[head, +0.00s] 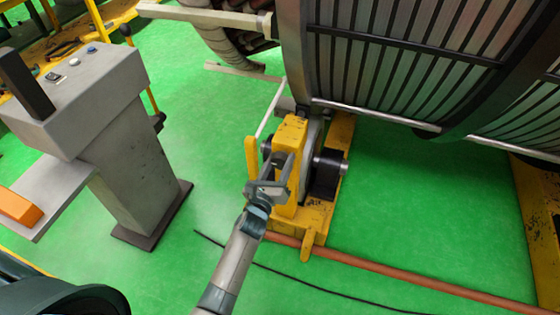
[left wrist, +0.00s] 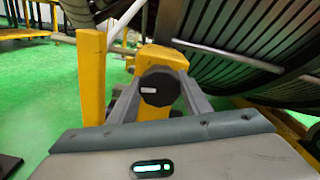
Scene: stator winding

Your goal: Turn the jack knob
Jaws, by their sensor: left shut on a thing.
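The jack knob is a dark, round, faceted knob (left wrist: 159,87) on the front of a yellow jack stand (left wrist: 163,56) in the left wrist view. My left gripper (left wrist: 160,92) has its two grey fingers on either side of the knob, shut on it. In the head view my left gripper (head: 278,165) reaches the side of the yellow jack (head: 291,131), and its fingers largely hide the knob there. My right gripper is not in view.
The large slatted stator (head: 400,60) rests over the jack's roller (head: 327,165). A yellow post (head: 252,158) stands close beside the gripper. A grey control console (head: 90,110) stands at left. A reddish pipe (head: 400,275) and a black cable (head: 290,283) cross the green floor.

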